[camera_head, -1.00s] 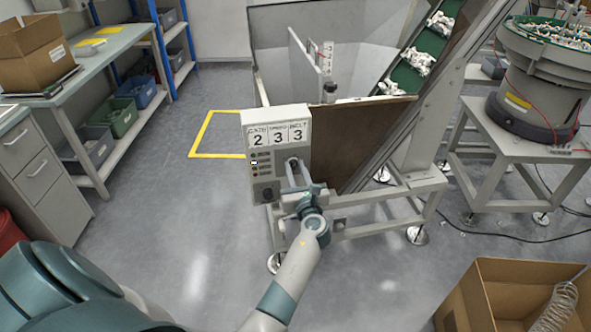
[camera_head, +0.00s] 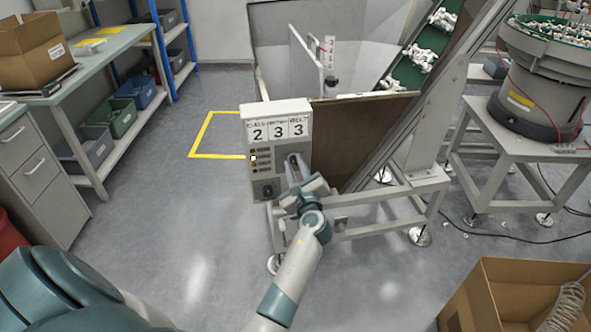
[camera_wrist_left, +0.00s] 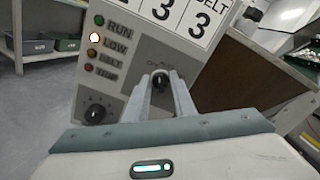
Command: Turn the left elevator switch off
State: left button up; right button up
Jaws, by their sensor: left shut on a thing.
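The elevator control box (camera_head: 274,150) stands at the front left of the elevator frame, with the labels 2, 3, 3 on top. Its black rotary switch (camera_wrist_left: 159,76) sits on the panel face. My left gripper (camera_head: 292,163) is at the panel. In the left wrist view its two fingers (camera_wrist_left: 160,88) are shut on the switch, one on each side. The fingers partly hide the switch and its On/Off marks. My right gripper is in neither view.
A second black knob (camera_wrist_left: 95,112) is at the panel's lower left. Of the indicator lamps, LOW (camera_wrist_left: 94,38) is lit. A cardboard box (camera_head: 500,275) stands at the front right. The floor left of the panel is clear.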

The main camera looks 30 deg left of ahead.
pick_arm(q)
jog(key=shift+f+n+b, duration=0.1)
jog(key=shift+n+b, duration=0.45)
jog(key=shift+n, duration=0.65)
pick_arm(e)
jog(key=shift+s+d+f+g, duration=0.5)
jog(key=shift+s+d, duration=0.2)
pick_arm(q)
jog(key=o, duration=1)
jog(key=shift+s, duration=0.1)
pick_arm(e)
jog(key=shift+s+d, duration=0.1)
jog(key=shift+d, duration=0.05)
